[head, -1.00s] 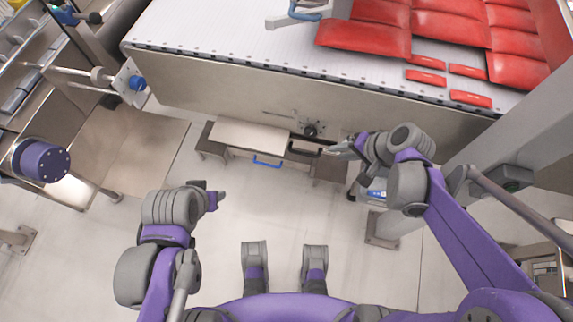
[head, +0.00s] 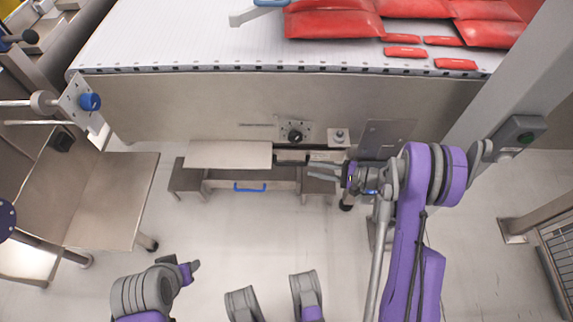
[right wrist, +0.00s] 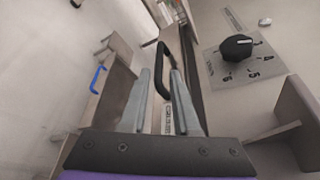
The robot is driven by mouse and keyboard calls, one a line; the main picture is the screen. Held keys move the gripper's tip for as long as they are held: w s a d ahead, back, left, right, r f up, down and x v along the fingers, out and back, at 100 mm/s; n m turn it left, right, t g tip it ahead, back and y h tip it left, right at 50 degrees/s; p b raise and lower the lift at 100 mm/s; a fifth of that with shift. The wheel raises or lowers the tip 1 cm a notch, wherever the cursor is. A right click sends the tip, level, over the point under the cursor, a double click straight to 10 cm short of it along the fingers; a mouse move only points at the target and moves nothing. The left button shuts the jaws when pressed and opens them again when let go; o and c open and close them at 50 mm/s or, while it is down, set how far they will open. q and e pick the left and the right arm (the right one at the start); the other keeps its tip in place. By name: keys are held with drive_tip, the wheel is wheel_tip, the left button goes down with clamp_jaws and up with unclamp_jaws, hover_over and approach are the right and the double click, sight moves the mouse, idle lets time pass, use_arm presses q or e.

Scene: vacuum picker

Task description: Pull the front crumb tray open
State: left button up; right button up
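Under the conveyor, a long low tray front has a black bar handle (head: 291,161), which also shows in the right wrist view (right wrist: 161,65). A small printed label (right wrist: 168,118) sits by that handle. A second handle, blue (head: 250,188), is on a drawer-like front to its left and lower; it shows in the right wrist view (right wrist: 98,79). My right gripper (head: 312,171) points left, just right of the black handle. In the right wrist view its fingers (right wrist: 160,77) are apart, with the handle between and just beyond their tips. My left gripper (head: 193,267) is low at left, away from the trays.
A black dial (head: 295,136) is on the conveyor's side panel (head: 190,105) above the black handle. A flat steel cover (head: 228,154) lies left of it. A grey post (head: 510,100) stands at right. The floor (head: 240,235) in front is clear.

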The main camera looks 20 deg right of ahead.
sight(292, 165)
drive_tip(key=b+x, duration=0.1)
drive_tip(key=x, duration=0.9)
drive_tip(key=shift+a+f, duration=0.1)
clamp_jaws()
idle(1.1)
